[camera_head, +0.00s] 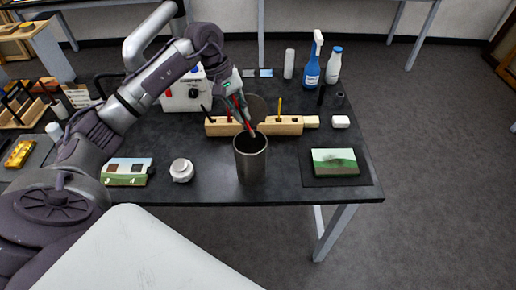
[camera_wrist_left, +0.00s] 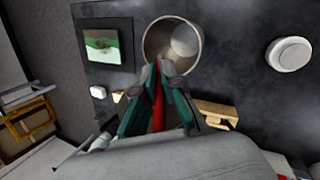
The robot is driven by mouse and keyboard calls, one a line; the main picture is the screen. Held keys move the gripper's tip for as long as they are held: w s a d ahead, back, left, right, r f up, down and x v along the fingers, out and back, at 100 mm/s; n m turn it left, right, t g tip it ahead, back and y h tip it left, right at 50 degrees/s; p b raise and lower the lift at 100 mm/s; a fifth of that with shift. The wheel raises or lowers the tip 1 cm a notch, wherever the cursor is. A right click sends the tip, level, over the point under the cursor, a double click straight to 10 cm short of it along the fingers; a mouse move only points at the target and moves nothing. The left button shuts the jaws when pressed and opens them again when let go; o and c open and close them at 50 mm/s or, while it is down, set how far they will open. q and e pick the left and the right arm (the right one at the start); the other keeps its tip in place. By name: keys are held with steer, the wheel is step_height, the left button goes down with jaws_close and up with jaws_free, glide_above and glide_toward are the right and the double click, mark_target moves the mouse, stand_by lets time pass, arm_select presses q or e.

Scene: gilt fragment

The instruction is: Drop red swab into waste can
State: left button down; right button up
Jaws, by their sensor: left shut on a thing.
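The red swab (camera_head: 243,111) is held between the fingers of my left gripper (camera_head: 240,101), with its lower tip pointing down at the mouth of the waste can. It also shows as a red stick (camera_wrist_left: 158,108) between the fingertips in the left wrist view. The waste can (camera_head: 251,162) is a grey metal cylinder, open at the top, standing upright near the table's front edge; its rim shows in the left wrist view (camera_wrist_left: 148,42). My left gripper (camera_wrist_left: 160,72) is shut on the swab above the can. Whether the swab's tip is inside the rim is hard to tell. My right gripper is not in view.
A wooden rack (camera_head: 285,126) with upright tools stands just behind the can. A white round jar (camera_head: 181,170) is to the left, a landscape picture (camera_head: 335,161) to the right. Blue and white bottles (camera_head: 313,66) stand at the back. Dark table is bare around the can.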

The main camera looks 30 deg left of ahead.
arm_select(q)
steer(key=shift+w+f, duration=0.35)
steer(key=shift+f, duration=0.1)
steer(key=f, duration=0.1)
steer(key=s+f+b, duration=0.1)
steer(key=f, duration=0.2)
steer(key=shift+s+f+b, duration=0.25)
steer(key=shift+b, duration=0.05)
steer(key=c, duration=1.2)
jaws_free()
steer(key=shift+w, duration=0.1)
steer(key=v, duration=1.2)
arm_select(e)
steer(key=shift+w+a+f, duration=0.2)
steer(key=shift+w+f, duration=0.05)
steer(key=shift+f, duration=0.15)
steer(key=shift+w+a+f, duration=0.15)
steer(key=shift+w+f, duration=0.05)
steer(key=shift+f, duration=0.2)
